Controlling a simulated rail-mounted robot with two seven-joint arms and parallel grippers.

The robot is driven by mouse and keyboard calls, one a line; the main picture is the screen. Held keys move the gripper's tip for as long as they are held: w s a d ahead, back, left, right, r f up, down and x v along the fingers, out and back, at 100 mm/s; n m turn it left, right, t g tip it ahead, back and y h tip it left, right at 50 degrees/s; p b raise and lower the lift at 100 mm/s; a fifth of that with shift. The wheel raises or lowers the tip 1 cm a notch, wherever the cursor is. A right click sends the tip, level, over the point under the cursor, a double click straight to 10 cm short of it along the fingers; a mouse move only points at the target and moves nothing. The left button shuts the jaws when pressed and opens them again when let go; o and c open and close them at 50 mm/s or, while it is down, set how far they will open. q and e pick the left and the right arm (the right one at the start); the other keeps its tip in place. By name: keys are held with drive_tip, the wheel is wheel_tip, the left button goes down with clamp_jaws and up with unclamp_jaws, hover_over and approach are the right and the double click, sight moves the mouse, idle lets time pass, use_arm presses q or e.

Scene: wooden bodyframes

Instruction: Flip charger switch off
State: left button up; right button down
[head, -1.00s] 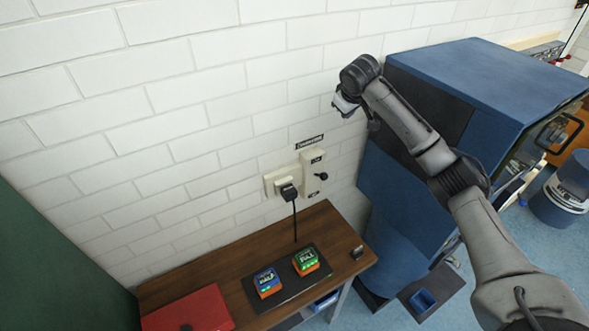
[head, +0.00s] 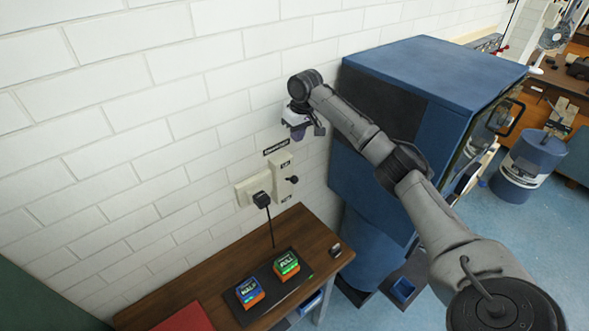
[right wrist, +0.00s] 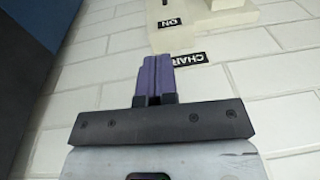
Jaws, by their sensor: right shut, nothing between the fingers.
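The charger switch (head: 292,180) is a dark lever on a cream box (head: 281,165) on the white brick wall. A black label (head: 276,146) sits above the box; in the right wrist view the label (right wrist: 193,60) reads "CHAR", with an "ON" tag (right wrist: 170,23) on the box. Whether the lever is at on or off is too small to tell. My right gripper (head: 300,134) is up and right of the switch, apart from it. Its purple fingers (right wrist: 156,72) are together and empty, pointing toward the label in the wrist view. My left gripper is out of view.
A socket (head: 250,190) with a black plug (head: 262,199) and hanging cord is left of the switch. A wooden table (head: 205,270) below bears a black charger pad with two battery packs (head: 287,265) and a red case (head: 185,318). A blue cabinet (head: 440,75) stands at the right.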

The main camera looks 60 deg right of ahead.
drive_tip(key=p, duration=0.2)
approach(291, 179)
drive_tip(key=w+d+f, duration=0.2)
drive_tip(key=d+f, duration=0.1)
drive_tip(key=shift+s+a+f+p, duration=0.15)
drive_tip(key=shift+a+f+p, duration=0.05)
drive_tip(key=shift+f, duration=0.45)
drive_tip(key=shift+s+a+f+p, duration=0.1)
drive_tip(key=shift+a+f+p, duration=0.15)
drive_tip(key=shift+f, duration=0.35)
drive_tip(key=shift+s+a+f+p, duration=0.15)
drive_tip(key=shift+f+p, duration=0.05)
drive_tip(key=shift+f, duration=0.45)
drive_tip(key=shift+a, duration=0.1)
